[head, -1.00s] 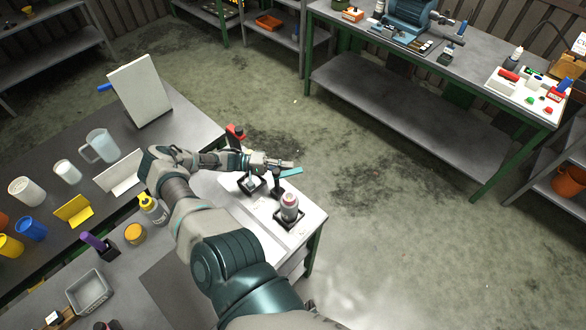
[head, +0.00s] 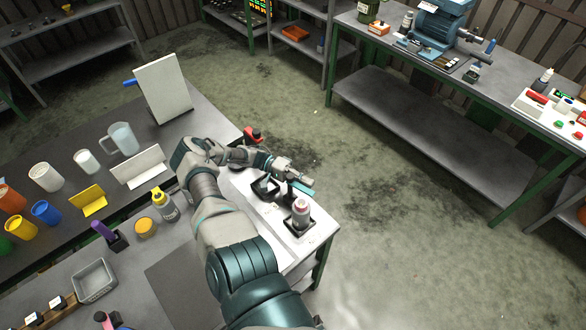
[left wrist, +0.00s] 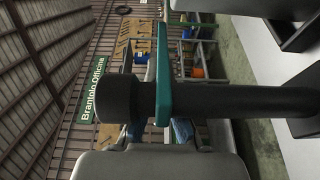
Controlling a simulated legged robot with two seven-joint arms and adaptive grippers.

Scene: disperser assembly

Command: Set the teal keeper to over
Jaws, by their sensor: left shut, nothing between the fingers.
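The teal keeper (head: 303,185) is a flat bar on a dark post at the white work board's far side, by the grey bottle with a pinkish top (head: 301,211). In the head view it slants down to the right, above and behind the bottle; I cannot tell whether it lies over it. In the left wrist view, turned sideways, the keeper (left wrist: 164,75) sticks out from the black post (left wrist: 235,101) beneath its round cap. My left gripper (head: 287,169) is shut and empty beside the keeper; contact is unclear. My right gripper is not in view.
Another black holder (head: 265,188) stands left of the bottle. A yellow-capped bottle (head: 165,205), an orange-yellow jar (head: 146,227) and a purple-handled item (head: 105,232) are on the bench to the left. The floor beyond the board is clear.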

